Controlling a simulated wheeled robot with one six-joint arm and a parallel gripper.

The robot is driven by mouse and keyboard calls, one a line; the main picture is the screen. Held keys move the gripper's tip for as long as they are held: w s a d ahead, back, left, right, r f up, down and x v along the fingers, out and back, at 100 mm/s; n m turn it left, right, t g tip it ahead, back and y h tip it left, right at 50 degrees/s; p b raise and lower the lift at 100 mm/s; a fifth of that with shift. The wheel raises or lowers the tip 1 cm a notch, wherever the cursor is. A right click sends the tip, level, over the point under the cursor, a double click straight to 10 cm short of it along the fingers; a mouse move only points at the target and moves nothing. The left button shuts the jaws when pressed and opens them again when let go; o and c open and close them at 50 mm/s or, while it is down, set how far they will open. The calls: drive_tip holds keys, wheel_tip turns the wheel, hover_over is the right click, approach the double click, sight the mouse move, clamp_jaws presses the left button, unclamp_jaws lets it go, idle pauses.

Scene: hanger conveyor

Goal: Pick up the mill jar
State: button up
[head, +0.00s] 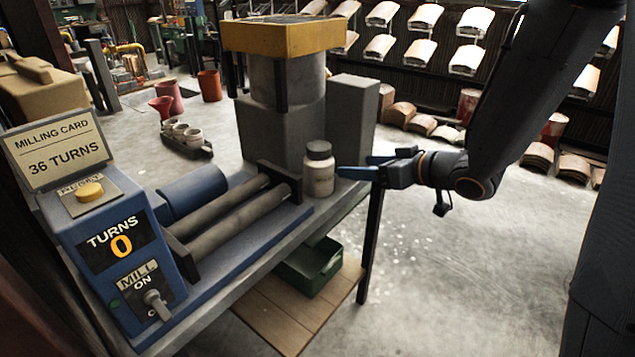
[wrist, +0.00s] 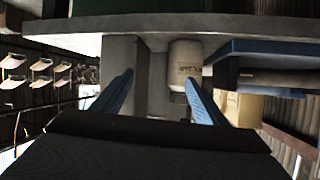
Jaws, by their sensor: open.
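The mill jar (head: 318,170) is a cream jar with a grey lid. It stands upright on the bench at the right end of the roller mill. My gripper (head: 352,166) is open, with blue fingers, just to the right of the jar and pointing at it. In the wrist view my gripper (wrist: 158,92) has its fingers spread wide. The jar (wrist: 186,66) shows there upside down, ahead of the fingers and close to the right one. Its lid is hidden or hard to make out there.
The mill's two rollers (head: 228,215) lie left of the jar. The control box (head: 115,245) reads 0 turns, and the card (head: 58,150) says 36 turns. A grey block machine with a yellow top (head: 282,38) stands behind. A green bin (head: 310,265) sits below.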

sight(332, 179)
drive_tip(key=a+f+n+y+b, duration=0.1)
drive_tip(key=y+b, duration=0.1)
drive_tip(key=a+f+n+g+y+b, duration=0.1)
drive_tip(key=n+y+b, duration=0.1)
drive_tip(key=a+f+n+y+b, duration=0.1)
drive_tip(key=f+y+b, duration=0.1)
drive_tip(key=shift+s+f+n+g+y+b, duration=0.1)
drive_tip(key=shift+s+n+g+y+b, duration=0.2)
drive_tip(key=shift+n+y+b, duration=0.1)
drive_tip(key=shift+a, duration=0.15)
drive_tip(key=x, duration=0.6)
drive_tip(key=shift+s, duration=0.1)
drive_tip(key=shift+p+x, duration=0.45)
drive_tip(key=shift+x, duration=2.5)
